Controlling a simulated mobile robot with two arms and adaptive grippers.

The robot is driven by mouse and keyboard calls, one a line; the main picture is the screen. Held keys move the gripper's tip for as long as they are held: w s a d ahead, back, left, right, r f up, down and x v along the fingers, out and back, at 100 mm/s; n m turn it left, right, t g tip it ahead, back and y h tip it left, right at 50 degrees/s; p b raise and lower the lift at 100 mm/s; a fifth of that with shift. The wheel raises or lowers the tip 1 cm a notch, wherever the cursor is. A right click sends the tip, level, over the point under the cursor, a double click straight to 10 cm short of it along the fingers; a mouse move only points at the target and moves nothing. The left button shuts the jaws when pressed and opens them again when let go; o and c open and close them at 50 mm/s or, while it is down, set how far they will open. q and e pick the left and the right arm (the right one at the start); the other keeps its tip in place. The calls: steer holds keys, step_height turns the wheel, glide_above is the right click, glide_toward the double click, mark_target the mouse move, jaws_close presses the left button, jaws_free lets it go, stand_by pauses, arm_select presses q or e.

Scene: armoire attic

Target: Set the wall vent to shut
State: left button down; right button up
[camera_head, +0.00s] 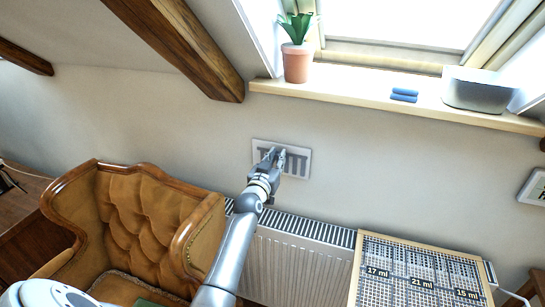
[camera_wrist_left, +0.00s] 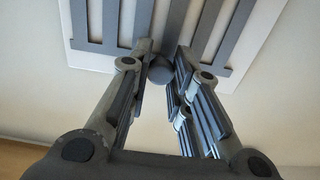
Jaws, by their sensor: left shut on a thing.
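The wall vent (camera_head: 302,162) is a white rectangular plate with grey vertical slots, set in the wall below the window sill. It also shows at the top of the left wrist view (camera_wrist_left: 75,47). A round grey knob (camera_wrist_left: 160,71) stands out at its lower middle. My left gripper (camera_head: 274,156) is at the vent, its fingers on either side of the knob and shut on it; the fingers (camera_wrist_left: 160,62) hide part of the plate. I cannot tell whether the slots are covered. My right gripper is not in view.
A white radiator (camera_head: 290,262) stands below the vent, with a labelled grid board (camera_head: 420,275) at its right. A brown tufted armchair (camera_head: 135,215) is at left. The sill (camera_head: 350,88) above holds a potted plant (camera_head: 297,62), blue item (camera_head: 404,95) and grey container (camera_head: 474,90).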

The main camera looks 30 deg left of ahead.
arm_select(q)
steer(key=shift+d, duration=0.15)
steer(key=c, duration=1.3)
jaws_free()
steer(key=shift+d, duration=0.15)
steer(key=v, duration=1.2)
steer(key=shift+f, duration=0.1)
